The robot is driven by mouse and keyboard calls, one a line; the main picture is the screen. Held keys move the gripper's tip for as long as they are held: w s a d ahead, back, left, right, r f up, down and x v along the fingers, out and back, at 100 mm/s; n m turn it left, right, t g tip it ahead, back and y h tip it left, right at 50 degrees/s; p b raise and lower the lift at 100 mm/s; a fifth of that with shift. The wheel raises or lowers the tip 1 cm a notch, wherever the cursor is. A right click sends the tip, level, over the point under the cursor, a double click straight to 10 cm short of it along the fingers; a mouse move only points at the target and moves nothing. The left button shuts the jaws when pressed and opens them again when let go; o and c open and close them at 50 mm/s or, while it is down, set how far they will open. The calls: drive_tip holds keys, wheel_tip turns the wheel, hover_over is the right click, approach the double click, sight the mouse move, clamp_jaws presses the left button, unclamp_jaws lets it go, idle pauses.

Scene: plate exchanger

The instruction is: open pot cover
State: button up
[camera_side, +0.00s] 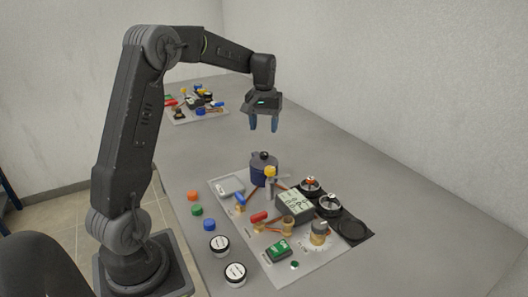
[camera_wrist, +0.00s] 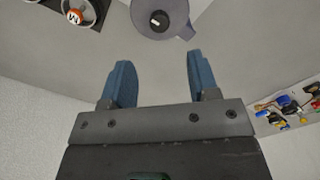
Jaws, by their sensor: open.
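A dark blue pot (camera_side: 264,172) with a cover and a black knob (camera_side: 264,155) stands at the back of the near panel in the side view. In the wrist view the pot cover (camera_wrist: 145,18) shows from above at the top, with its dark knob (camera_wrist: 159,19) in the middle. The cover sits on the pot. My gripper (camera_side: 263,124) hangs above the pot, fingers pointing down, open and empty. In the wrist view its two blue fingers (camera_wrist: 157,80) are apart, with bare table between them.
The near panel (camera_side: 232,212) carries valves, a meter (camera_side: 295,204), a green switch (camera_side: 279,250) and black handwheels (camera_side: 328,204). Coloured buttons (camera_side: 197,210) and two white gauges (camera_side: 235,273) lie to its left. A second panel (camera_side: 196,119) stands farther back. The table between is clear.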

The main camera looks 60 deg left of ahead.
sight(264, 153)
wheel_tip(264, 153, down, 10)
drive_tip(key=shift+r, duration=0.25)
clamp_jaws()
idle(0.6)
